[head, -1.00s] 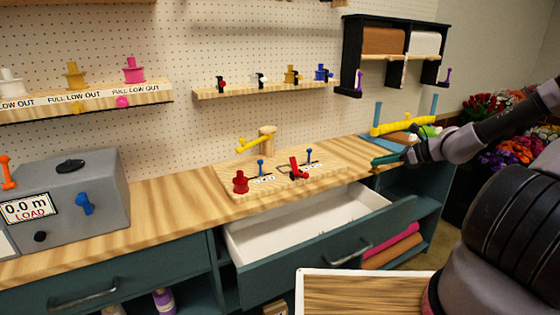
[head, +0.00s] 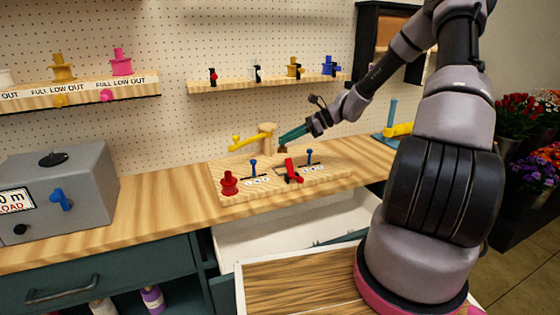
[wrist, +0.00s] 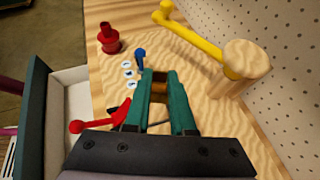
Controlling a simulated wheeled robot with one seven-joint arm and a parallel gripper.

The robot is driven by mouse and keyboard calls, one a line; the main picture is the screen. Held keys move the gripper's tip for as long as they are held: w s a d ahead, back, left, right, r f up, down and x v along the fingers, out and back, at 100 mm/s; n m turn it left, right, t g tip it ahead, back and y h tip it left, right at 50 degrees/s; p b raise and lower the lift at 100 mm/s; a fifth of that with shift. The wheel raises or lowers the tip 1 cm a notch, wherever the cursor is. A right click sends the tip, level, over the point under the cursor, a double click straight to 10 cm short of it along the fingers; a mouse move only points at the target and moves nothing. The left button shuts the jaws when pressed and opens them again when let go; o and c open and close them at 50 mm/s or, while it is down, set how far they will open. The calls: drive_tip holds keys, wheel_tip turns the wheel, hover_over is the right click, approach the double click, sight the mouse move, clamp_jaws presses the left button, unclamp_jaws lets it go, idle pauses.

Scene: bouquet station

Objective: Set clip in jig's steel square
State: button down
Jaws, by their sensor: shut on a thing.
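My gripper (head: 284,141) is above the back of the wooden jig board (head: 228,168), beside the wooden post. Its green fingers, also in the wrist view (wrist: 158,80), are shut on a small brown piece (wrist: 159,92), which looks like the clip. The piece shows just below the fingertips in the head view (head: 281,150), apart from the board. The jig carries a red spool (head: 229,184), blue pegs (head: 253,168), a red lever (head: 291,172) and white labels (wrist: 127,64). I cannot make out the steel square; the fingers hide part of the board.
The wooden post (head: 266,134) with its yellow arm (head: 245,143) stands close to my fingers. An open white drawer (head: 260,235) lies below the jig. A grey machine (head: 75,190) stands left. A shelf with small coloured holders (head: 270,86) hangs above.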

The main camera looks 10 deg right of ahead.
drive_tip(key=shift+f, duration=3.2)
drive_tip(key=shift+f, duration=0.55)
drive_tip(key=c, duration=1)
unclamp_jaws()
drive_tip(key=shift+c, duration=0.2)
